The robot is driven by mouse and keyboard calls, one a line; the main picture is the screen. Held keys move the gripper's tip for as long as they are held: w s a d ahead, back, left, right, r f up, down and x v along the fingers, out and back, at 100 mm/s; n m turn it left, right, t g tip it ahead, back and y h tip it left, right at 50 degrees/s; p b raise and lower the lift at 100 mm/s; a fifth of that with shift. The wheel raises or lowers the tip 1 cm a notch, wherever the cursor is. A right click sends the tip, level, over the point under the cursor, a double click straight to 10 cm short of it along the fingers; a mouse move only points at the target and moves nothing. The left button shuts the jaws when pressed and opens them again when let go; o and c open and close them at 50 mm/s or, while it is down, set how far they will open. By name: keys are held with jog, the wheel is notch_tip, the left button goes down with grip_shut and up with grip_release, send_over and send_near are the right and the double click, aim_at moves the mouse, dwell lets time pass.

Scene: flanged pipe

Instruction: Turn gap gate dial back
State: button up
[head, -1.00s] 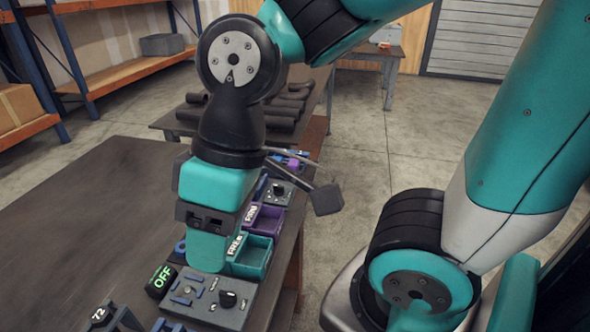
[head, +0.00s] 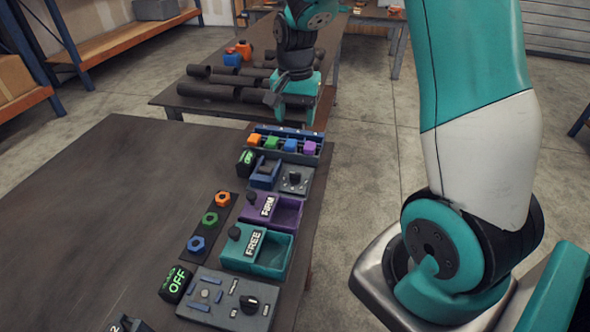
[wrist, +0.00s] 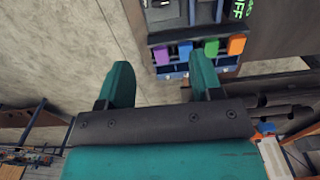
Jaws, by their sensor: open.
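A grey panel (head: 230,303) with a black dial (head: 249,304) and small slots sits at the near end of the bench. A second, smaller grey panel with a dark dial (head: 295,178) sits farther along, beside a blue bin. Neither carries a label that I can read as the gap gate. My gripper (head: 292,112) hangs past the far end of the row of stations, away from both dials. In the wrist view its teal fingers (wrist: 160,82) are spread apart with nothing between them.
A rack (head: 290,141) of coloured blocks stands nearest my gripper. Teal FREE (head: 272,255) and purple (head: 286,213) bins lie between the dials. An OFF display (head: 175,283) is beside the near panel. Dark pipes (head: 215,91) lie on the table behind. The bench's left side is clear.

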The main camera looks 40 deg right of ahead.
aim_at(295, 173)
notch_tip(295, 173, down, 17)
jog(key=shift+p, duration=1.05)
jog(key=shift+a, duration=0.1)
jog(key=c, duration=0.9)
